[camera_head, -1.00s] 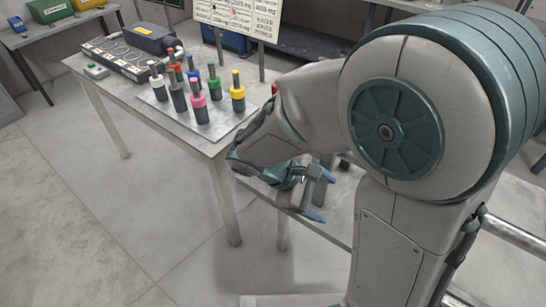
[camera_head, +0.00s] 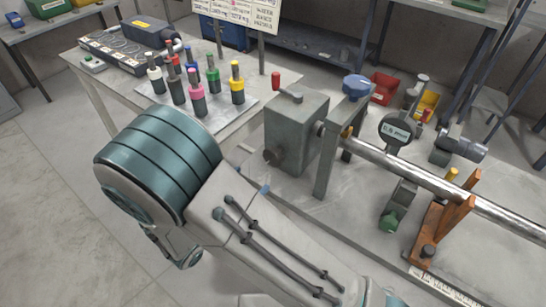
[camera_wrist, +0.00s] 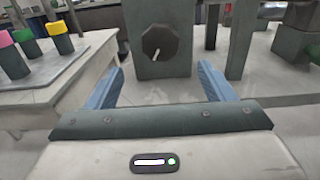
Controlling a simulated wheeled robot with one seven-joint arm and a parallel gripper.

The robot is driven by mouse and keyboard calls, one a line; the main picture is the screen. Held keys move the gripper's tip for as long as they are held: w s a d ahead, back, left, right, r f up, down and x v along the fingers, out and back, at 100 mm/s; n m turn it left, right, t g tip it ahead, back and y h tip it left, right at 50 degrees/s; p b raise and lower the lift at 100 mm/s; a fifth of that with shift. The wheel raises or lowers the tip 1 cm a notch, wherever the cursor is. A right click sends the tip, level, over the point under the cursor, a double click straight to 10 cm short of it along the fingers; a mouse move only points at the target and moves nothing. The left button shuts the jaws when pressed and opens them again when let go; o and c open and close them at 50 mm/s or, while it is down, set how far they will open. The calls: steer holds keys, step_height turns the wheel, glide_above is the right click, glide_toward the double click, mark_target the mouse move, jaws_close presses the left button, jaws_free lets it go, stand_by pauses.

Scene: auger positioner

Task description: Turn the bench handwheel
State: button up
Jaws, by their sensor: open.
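A grey box housing (camera_head: 297,130) stands on the grey bench (camera_head: 345,195). It has a red-handled crank (camera_head: 276,81) on top and a dark round knob (camera_head: 272,156) on its near face. I cannot tell which of these the task calls the handwheel. In the wrist view the dark many-sided knob (camera_wrist: 160,43) with a white line faces me, just beyond my gripper (camera_wrist: 160,82). My gripper's two blue fingers are spread wide, with nothing between them and apart from the knob. In the head view my arm hides most of the gripper.
A steel shaft (camera_head: 410,178) runs right from the housing, past a blue knob (camera_head: 357,86), a round gauge (camera_head: 396,132) and an orange bracket (camera_head: 440,225). A side table (camera_head: 122,88) at left holds several coloured-top tools (camera_head: 198,92).

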mark_target(270, 160)
steer(key=x, duration=1.1)
steer(key=shift+d, duration=0.15)
steer(key=c, duration=1)
steer(key=shift+r+p, duration=0.1)
steer(key=shift+p, duration=0.4)
